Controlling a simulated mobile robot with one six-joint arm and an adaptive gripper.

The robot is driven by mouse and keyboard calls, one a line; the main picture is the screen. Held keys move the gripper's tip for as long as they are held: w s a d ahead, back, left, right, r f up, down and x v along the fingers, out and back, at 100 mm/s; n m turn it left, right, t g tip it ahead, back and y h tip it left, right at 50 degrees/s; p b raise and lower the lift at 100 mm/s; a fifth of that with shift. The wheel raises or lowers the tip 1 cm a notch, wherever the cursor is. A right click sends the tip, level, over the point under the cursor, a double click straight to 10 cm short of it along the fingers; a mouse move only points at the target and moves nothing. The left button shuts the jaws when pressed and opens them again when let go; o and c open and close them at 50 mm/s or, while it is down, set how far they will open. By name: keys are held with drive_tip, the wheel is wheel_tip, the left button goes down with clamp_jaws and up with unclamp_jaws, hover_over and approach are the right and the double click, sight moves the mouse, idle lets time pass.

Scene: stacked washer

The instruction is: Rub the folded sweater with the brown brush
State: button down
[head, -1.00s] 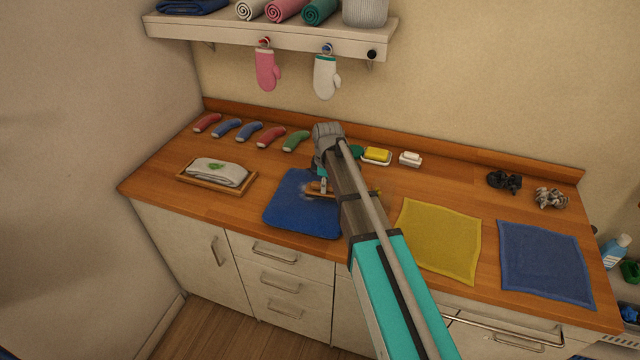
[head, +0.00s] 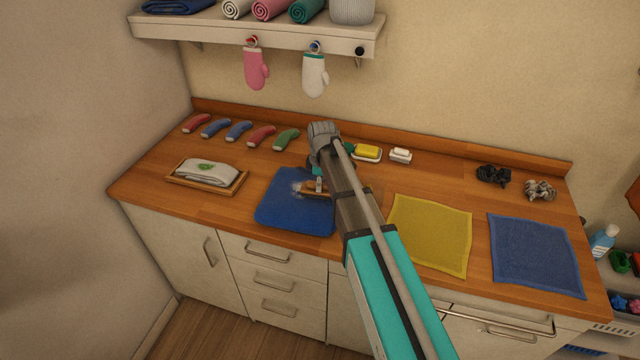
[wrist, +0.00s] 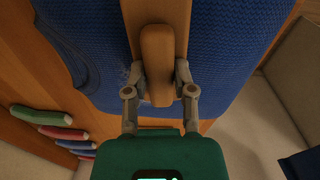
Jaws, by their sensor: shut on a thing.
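The folded sweater (head: 280,212) is a dark blue, flat, roughly square bundle on the wooden counter. A pale fuzzy patch (head: 297,188) shows on its upper part. The brown brush (head: 318,190) is over the sweater's upper right, just right of the patch. My gripper (wrist: 160,92) is shut on the brush, and in the wrist view the brush's rounded brown handle (wrist: 157,55) sits between the two grey fingers. Blue sweater cloth (wrist: 225,50) lies on both sides below it. My arm hides part of the brush and the sweater's right side. I cannot tell whether the bristles touch the cloth.
A tray (head: 177,183) with a folded white cloth stands left. Several colored curved items (head: 238,131) line the back. A yellow cloth (head: 430,235) and a blue cloth (head: 535,255) lie right. A soap dish (head: 367,154) is behind my arm. A shelf with mitts hangs above.

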sight(308, 180)
drive_tip(key=shift+a, duration=0.1)
drive_tip(key=shift+w+a, duration=0.35)
drive_tip(key=shift+a, duration=0.45)
drive_tip(key=shift+w+a, duration=0.3)
drive_tip(key=shift+a, duration=0.5)
drive_tip(key=shift+a, duration=0.1)
drive_tip(key=shift+w+a, duration=0.3)
drive_tip(key=shift+a, duration=0.5)
drive_tip(key=shift+w+a, duration=0.25)
drive_tip(key=shift+a, duration=0.5)
drive_tip(key=shift+a, duration=0.1)
drive_tip(key=shift+w+a, duration=0.35)
drive_tip(key=shift+a, duration=0.45)
drive_tip(key=shift+w+a, duration=0.35)
drive_tip(key=shift+a, duration=0.45)
drive_tip(key=shift+w+d, duration=0.1)
drive_tip(key=shift+w+d+r, duration=0.1)
drive_tip(key=shift+w+d, duration=0.05)
drive_tip(key=shift+w, duration=0.25)
